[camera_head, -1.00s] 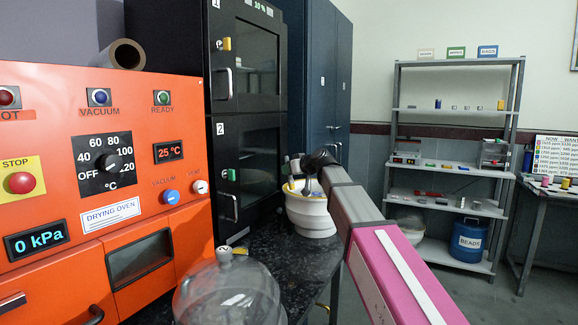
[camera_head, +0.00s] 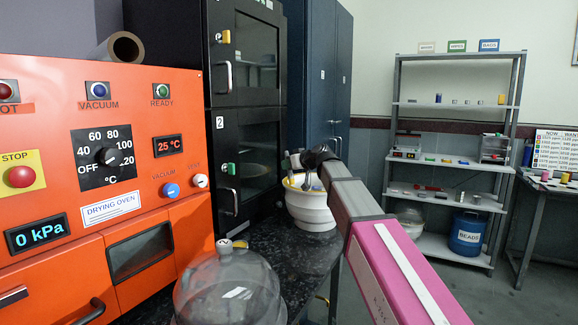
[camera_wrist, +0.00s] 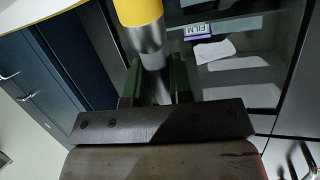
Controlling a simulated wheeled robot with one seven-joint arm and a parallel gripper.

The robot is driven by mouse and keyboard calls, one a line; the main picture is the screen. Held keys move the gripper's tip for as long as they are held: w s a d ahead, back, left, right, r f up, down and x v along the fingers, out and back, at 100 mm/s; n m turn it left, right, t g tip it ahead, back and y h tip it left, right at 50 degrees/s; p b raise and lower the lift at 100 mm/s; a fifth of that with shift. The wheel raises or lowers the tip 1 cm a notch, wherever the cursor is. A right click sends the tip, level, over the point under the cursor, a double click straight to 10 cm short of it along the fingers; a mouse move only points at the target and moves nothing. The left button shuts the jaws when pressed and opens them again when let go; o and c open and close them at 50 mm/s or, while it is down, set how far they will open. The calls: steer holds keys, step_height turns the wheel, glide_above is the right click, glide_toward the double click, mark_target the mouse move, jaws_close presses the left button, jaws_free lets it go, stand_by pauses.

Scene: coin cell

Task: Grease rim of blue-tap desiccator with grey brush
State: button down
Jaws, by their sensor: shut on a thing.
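My gripper (camera_wrist: 156,78) has green fingers shut on a grey, metal-looking stem with a wide yellow end, seemingly the grey brush (camera_wrist: 147,38). In the head view, my dark wrist is over a white bowl-shaped vessel (camera_head: 312,212) on the black speckled bench, and partly hides its top. Something yellow shows at the bowl's rim, but I cannot tell whether the brush touches it. A clear dome with a knob (camera_head: 228,290), likely a desiccator lid, stands in front on the bench. I cannot make out a blue tap on the bowl.
The orange drying oven (camera_head: 100,180) stands along the left. Black glass-fronted cabinets (camera_head: 248,150) rise right behind the bowl. A narrow strip of bare bench (camera_head: 285,245) lies between dome and bowl. A grey shelf unit (camera_head: 455,160) stands far right.

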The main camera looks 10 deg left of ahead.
steer(key=shift+f, duration=0.55)
stand_by(1.3)
steer(key=shift+r, duration=3.55)
steer(key=shift+w, duration=0.1)
